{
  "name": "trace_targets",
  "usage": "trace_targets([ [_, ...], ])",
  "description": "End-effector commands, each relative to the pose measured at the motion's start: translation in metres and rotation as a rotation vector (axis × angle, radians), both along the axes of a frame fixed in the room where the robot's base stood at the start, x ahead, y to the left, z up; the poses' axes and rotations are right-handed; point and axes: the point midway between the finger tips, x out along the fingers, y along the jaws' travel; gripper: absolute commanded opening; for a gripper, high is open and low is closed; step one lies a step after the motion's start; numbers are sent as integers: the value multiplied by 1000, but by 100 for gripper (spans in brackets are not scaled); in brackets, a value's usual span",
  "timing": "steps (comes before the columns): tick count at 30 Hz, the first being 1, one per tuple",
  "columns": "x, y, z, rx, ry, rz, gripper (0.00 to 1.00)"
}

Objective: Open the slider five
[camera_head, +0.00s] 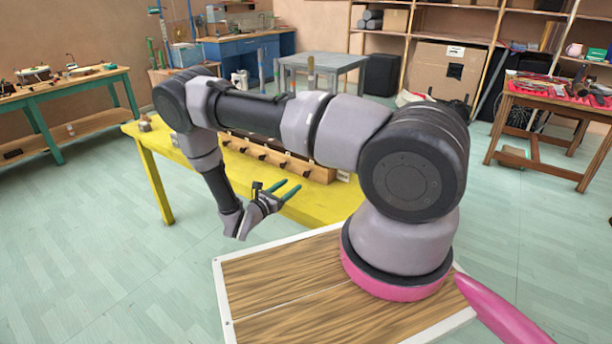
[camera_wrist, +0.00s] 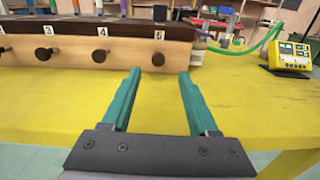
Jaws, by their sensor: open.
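A long wooden unit (camera_head: 290,163) with dark round knobs along its front stands on the yellow table. In the wrist view its front panel (camera_wrist: 80,55) shows small white number plates, with 3, 4 and 5 readable. The knob (camera_wrist: 158,57) under plate 5 (camera_wrist: 159,34) is at the right end of the panel. The knob (camera_wrist: 100,56) under plate 4 is to its left. My gripper (camera_head: 290,190) is open and empty in front of the unit. In the wrist view its green fingers (camera_wrist: 159,77) point at the right end, short of knob 5 and not touching it.
The yellow table top (camera_wrist: 240,105) is bare in front of the unit. A yellow device (camera_wrist: 290,56) with a display and a green hose (camera_wrist: 255,45) lie to the right.

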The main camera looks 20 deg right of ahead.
Motion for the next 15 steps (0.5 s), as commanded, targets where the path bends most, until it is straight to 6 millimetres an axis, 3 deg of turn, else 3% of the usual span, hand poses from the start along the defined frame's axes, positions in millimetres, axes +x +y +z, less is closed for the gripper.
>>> trace_targets([
  [5, 6, -8, -8, -17, 11, 24, 60],
  [15, 39, -60, -7, -13, 9, 19, 60],
])
